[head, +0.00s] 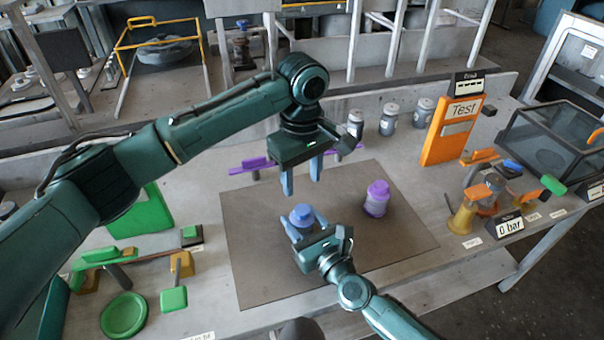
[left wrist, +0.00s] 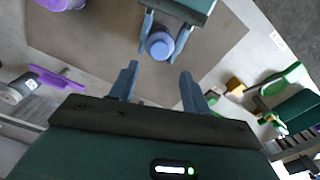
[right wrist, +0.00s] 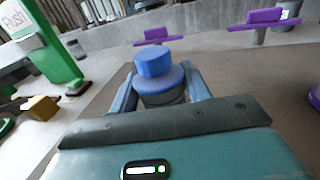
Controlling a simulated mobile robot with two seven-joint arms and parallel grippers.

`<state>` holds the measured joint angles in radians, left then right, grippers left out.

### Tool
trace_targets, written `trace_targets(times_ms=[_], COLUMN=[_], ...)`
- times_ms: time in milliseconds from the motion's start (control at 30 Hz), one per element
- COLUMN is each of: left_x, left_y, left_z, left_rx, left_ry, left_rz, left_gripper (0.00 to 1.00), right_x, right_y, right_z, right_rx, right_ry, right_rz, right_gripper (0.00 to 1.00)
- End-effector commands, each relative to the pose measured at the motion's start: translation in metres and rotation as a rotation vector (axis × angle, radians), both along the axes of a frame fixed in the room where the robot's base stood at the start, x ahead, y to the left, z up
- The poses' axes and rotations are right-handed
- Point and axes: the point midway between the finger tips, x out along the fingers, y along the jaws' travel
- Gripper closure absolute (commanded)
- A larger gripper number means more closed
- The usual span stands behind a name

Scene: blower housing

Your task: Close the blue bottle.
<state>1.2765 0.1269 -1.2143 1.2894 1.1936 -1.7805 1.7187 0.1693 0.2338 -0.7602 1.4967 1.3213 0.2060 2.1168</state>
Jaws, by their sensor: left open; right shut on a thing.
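The blue bottle (head: 301,217) stands upright on the brown mat (head: 262,275), with a blue cap on its top. In the right wrist view its blue cap (right wrist: 153,62) sits on the wider blue shoulder; I cannot tell how tight it is. My right gripper (head: 303,232) is shut around the bottle's body, and the fingers also show on both sides of it in the right wrist view (right wrist: 168,95). My left gripper (head: 302,187) is open and empty, above and behind the bottle. In the left wrist view its fingertips (left wrist: 158,68) point toward the bottle (left wrist: 160,44), apart from it.
A purple bottle (head: 376,198) stands on the mat to the right. Purple fixtures (head: 252,165) stand at the mat's back edge, and green parts (head: 125,314) stand left. Grey jars (head: 389,119) and an orange Test panel (head: 452,130) are behind. The front right mat is clear.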

Motion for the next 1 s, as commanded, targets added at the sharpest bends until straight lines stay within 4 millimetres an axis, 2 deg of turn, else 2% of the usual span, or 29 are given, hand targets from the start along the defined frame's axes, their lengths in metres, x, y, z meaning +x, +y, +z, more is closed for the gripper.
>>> trace_targets(times_ms=[167, 533, 1000], left_x=[0.0, 0.0, 0.0], left_y=[0.0, 0.0, 0.0], left_z=[0.001, -0.004, -0.069], left_rx=[-0.001, 0.0, 0.001], left_ry=[0.001, 0.001, 0.002], left_rz=[0.06, 0.059, 0.058], left_gripper=[0.52, 0.52, 0.52], right_x=[0.0, 0.0, 0.0], right_y=[0.0, 0.0, 0.0], right_z=[-0.001, -0.001, -0.001], right_rx=[-0.001, -0.001, -0.001], right_ry=[0.001, 0.001, 0.001], right_rz=[0.0, 0.0, 0.0], right_gripper=[1.0, 1.0, 1.0])
